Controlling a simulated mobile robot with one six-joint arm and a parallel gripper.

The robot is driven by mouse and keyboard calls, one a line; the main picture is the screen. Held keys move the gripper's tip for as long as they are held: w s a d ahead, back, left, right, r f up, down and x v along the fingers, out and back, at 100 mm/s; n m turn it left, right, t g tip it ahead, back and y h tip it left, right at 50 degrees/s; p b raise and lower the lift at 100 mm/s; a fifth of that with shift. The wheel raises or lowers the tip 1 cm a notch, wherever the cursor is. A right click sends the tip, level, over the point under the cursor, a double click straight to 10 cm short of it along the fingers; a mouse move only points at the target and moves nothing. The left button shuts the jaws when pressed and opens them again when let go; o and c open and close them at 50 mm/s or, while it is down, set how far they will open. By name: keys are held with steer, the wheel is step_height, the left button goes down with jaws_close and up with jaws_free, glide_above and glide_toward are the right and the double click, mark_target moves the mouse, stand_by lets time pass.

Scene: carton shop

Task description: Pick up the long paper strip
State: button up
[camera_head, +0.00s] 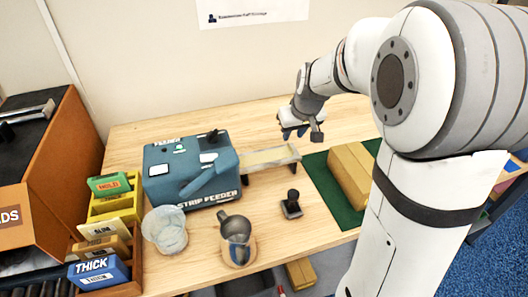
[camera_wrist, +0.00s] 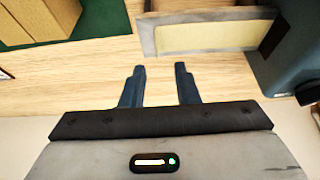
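A long pale tan strip (camera_head: 266,157) lies flat in the grey tray (camera_head: 293,151) that sticks out from the right side of the teal strip feeder (camera_head: 190,172). The strip also shows in the wrist view (camera_wrist: 205,38), lying lengthwise in the tray. My gripper (camera_head: 302,132) is above the table near the tray's right end. In the wrist view its two dark fingers (camera_wrist: 160,68) are apart with only bare wood seen between them. The tray is ahead of the fingertips, mostly to the right. The strip's end at the feeder is hard to make out.
A tan carton (camera_head: 350,172) lies on a green mat (camera_head: 320,180) at right. A black-handled stamp (camera_head: 291,205), a dark jug (camera_head: 237,240) and a clear container (camera_head: 165,230) stand in front. Coloured boxes (camera_head: 98,270) are at left. Wood between stamp and feeder is clear.

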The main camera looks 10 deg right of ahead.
mark_target(288, 149)
steer(key=x, duration=0.3)
steer(key=p+x, duration=0.1)
steer(key=x, duration=0.2)
steer(key=shift+w+d+f, duration=0.15)
steer(key=shift+w+f, duration=0.05)
steer(key=shift+f, duration=0.15)
steer(key=shift+c, duration=0.2)
jaws_close()
